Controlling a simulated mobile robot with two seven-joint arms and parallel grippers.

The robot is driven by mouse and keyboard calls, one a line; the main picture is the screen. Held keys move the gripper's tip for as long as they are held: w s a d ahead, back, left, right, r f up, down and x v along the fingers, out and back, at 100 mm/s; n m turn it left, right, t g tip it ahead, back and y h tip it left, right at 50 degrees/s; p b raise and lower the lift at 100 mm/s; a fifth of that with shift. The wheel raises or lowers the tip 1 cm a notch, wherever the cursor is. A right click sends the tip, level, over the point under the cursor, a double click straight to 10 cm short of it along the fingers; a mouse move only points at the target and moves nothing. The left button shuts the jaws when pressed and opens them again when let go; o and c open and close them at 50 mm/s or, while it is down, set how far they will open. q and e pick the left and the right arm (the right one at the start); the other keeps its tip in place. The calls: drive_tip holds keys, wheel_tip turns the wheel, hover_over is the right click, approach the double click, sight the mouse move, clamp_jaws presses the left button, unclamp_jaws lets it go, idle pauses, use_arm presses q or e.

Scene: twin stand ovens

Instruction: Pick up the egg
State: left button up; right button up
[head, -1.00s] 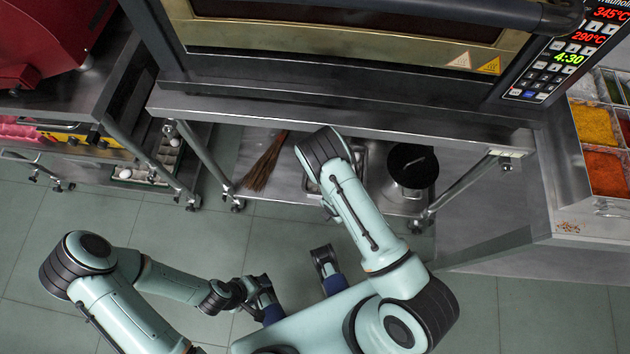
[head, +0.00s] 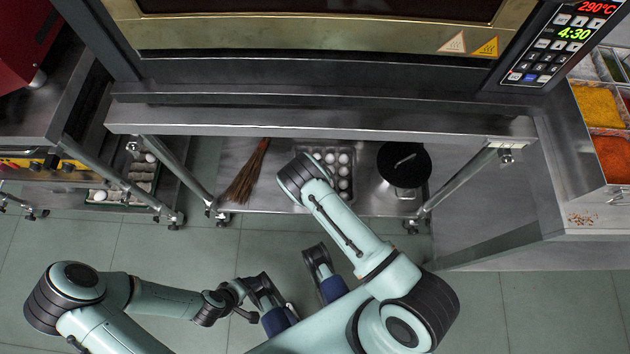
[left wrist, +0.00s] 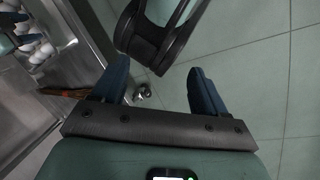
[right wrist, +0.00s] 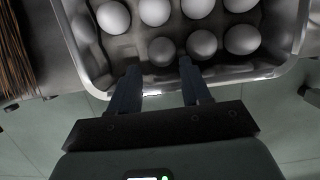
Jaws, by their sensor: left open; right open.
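White eggs (head: 344,158) sit in a metal tray (head: 354,180) on the low shelf under the oven, partly covered by my right arm in the head view. In the right wrist view, several eggs lie in rows in the tray (right wrist: 275,70). My right gripper (right wrist: 160,67) is open and empty at its near side. One egg (right wrist: 161,51) lies just past the fingertips, between them in the picture; I cannot tell the height gap. My left gripper (left wrist: 157,76) is open and empty above the floor. The tray's eggs (left wrist: 36,50) show at upper left there.
The oven shelf's edge (head: 320,120) overhangs the low shelf. Another egg (head: 100,195) sits in a rack at left. The floor in front is clear.

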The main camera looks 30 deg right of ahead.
drive_tip(key=b+x, duration=0.1)
drive_tip(key=x, duration=0.3)
drive_tip(key=shift+w+d+f, duration=0.1)
drive_tip(key=shift+d+f, duration=0.05)
drive_tip(key=shift+d, duration=0.05)
use_arm(q)
drive_tip(key=shift+w+a+f+t, duration=0.3)
drive_tip(key=shift+w+f, duration=0.2)
drive_tip(key=shift+w, duration=0.2)
drive_tip(key=shift+w+a+f+t, duration=0.2)
drive_tip(key=shift+w+a+f, duration=0.15)
drive_tip(key=shift+w+f, duration=0.25)
use_arm(e)
drive_tip(key=c, duration=0.3)
use_arm(q)
drive_tip(key=shift+r, duration=0.1)
use_arm(e)
wheel_tip(320, 180, up, 10)
drive_tip(key=p, duration=0.6)
drive_tip(key=shift+f, duration=0.25)
use_arm(q)
drive_tip(key=s+d+r+g, duration=0.2)
drive_tip(key=s+d+r, duration=0.1)
drive_tip(key=s+r, duration=0.4)
drive_tip(key=shift+s+r+g+h+p, duration=0.2)
drive_tip(key=shift+g+h+p, duration=0.1)
drive_tip(key=shift+g+h, duration=0.1)
use_arm(e)
drive_tip(key=shift+r, duration=0.35)
